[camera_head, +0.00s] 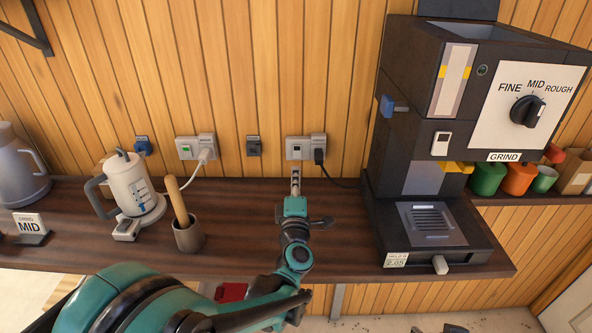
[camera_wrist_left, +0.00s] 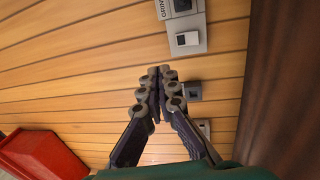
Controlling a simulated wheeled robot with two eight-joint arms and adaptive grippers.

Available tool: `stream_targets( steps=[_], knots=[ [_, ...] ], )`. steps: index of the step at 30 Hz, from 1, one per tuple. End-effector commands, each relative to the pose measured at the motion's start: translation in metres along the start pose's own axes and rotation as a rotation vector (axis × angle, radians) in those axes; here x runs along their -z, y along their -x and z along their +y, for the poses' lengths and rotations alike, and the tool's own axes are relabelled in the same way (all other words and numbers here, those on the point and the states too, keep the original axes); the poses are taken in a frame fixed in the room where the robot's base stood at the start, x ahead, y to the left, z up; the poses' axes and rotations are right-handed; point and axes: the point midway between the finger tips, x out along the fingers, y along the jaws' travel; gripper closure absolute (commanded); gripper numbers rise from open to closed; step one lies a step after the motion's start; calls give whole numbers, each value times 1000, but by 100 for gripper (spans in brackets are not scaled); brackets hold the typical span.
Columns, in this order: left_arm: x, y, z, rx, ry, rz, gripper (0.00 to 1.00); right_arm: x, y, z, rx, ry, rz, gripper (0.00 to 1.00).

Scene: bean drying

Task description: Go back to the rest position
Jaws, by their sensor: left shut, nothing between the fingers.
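My left gripper (camera_head: 295,177) is above the dark wooden counter (camera_head: 345,228), in front of the plank wall. In the left wrist view its dark fingers with grey joints (camera_wrist_left: 158,88) meet at their tips, with nothing between them. A wall plate with a white rocker switch (camera_wrist_left: 187,40) shows beyond the tips. The left arm comes in from the lower left. I do not make out the right gripper.
The grinder (camera_head: 410,110) stands to the right of my left gripper. A wooden-handled tool (camera_head: 178,200) in a grey cup (camera_head: 188,238) and a white kettle (camera_head: 130,185) stand to the left. A black plug (camera_head: 320,157) sits in the wall behind. Some counter around the gripper is clear.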

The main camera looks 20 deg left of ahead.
Motion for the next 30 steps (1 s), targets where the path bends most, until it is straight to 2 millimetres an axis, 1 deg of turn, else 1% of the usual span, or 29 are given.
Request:
stream_targets(
  steps=[8,11,14,16,17,18,20,21,23,24,26,27,29,30],
  knots=[
    [0,1,0,0,0,0,100,0,0,0,0,0,0,60],
    [-3,2,4,0,-20,-19,100,0,0,0,0,0,0,60],
    [-16,10,15,2,-112,-103,100,0,0,0,0,0,0,60],
    [-30,22,25,10,-231,-203,100,0,0,0,0,0,0,60],
    [-37,30,27,18,-294,-254,100,0,0,0,0,0,0,60],
    [-45,42,28,33,-387,-326,100,0,0,0,0,0,0,60],
    [-54,64,23,66,-536,-438,100,0,0,0,0,0,0,60],
    [-57,81,16,95,-636,-510,100,0,0,0,0,0,0,60],
    [-56,109,2,148,-785,-615,100,0,0,0,0,0,0,60],
    [-52,128,-10,190,-882,-681,100,0,0,0,0,0,0,60],
    [-39,158,-30,263,-1022,-773,100,0,0,0,0,0,0,60],
    [-28,178,-42,316,-1108,-831,100,0,0,0,0,0,0,60],
    [-8,208,-61,400,-1226,-908,100,0,0,0,0,0,0,60],
    [7,226,-71,456,-1296,-953,100,0,0,0,0,0,0,60]
  ],
)
